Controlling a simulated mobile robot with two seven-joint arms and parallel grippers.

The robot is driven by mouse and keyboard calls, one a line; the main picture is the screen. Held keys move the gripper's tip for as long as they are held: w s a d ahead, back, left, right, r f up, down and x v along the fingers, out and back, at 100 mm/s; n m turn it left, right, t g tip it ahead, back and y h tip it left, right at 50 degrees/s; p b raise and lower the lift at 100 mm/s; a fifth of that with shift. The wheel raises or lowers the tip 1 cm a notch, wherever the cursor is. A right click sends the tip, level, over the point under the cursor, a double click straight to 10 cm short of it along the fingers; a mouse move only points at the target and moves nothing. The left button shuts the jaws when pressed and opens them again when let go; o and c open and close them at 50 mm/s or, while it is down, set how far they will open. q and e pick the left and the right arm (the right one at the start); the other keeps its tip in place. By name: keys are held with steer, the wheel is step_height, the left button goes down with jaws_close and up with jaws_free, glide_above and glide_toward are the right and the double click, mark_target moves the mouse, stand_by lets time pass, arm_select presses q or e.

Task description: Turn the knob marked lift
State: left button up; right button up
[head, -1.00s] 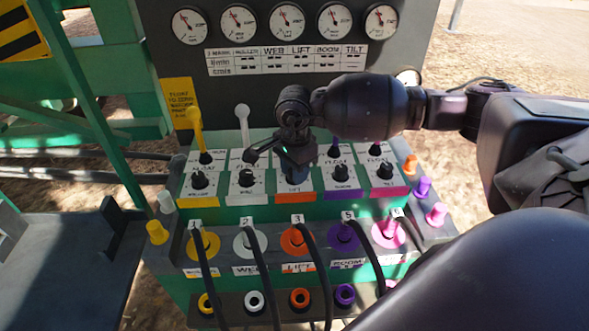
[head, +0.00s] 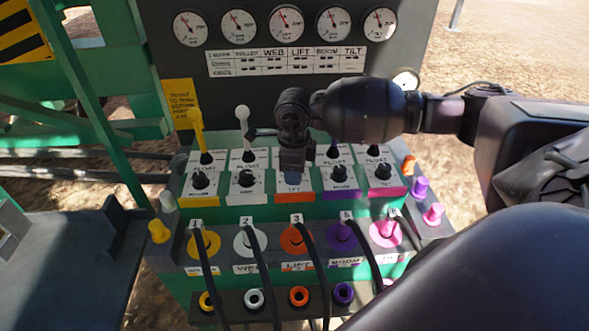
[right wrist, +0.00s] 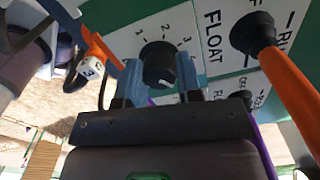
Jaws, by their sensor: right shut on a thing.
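The knob marked lift is the middle one in the row of knobs, above an orange label (head: 294,197). In the head view my right gripper (head: 293,178) covers it. In the right wrist view the black lift knob (right wrist: 159,64) sits between the two blue fingertips of the right gripper (right wrist: 160,85), which are shut on its sides. My left gripper is not in view.
An orange lever (right wrist: 292,92) stands close beside the gripper in the right wrist view. White (head: 243,122) and yellow (head: 198,128) levers rise to the left. Other knobs flank the gripper, including a purple-labelled one (head: 340,174). Hoses (head: 312,255) hang below.

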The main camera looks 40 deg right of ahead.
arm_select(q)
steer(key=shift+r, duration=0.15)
arm_select(e)
steer(key=shift+m, duration=0.5)
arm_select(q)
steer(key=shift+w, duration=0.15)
arm_select(e)
steer(key=o, duration=0.9)
steer(key=shift+o, duration=0.2)
steer(key=shift+r, duration=0.1)
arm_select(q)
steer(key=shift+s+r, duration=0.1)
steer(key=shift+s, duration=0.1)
arm_select(e)
step_height(320, 180, up, 11)
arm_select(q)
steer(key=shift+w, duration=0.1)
arm_select(e)
steer(key=shift+f, duration=0.2)
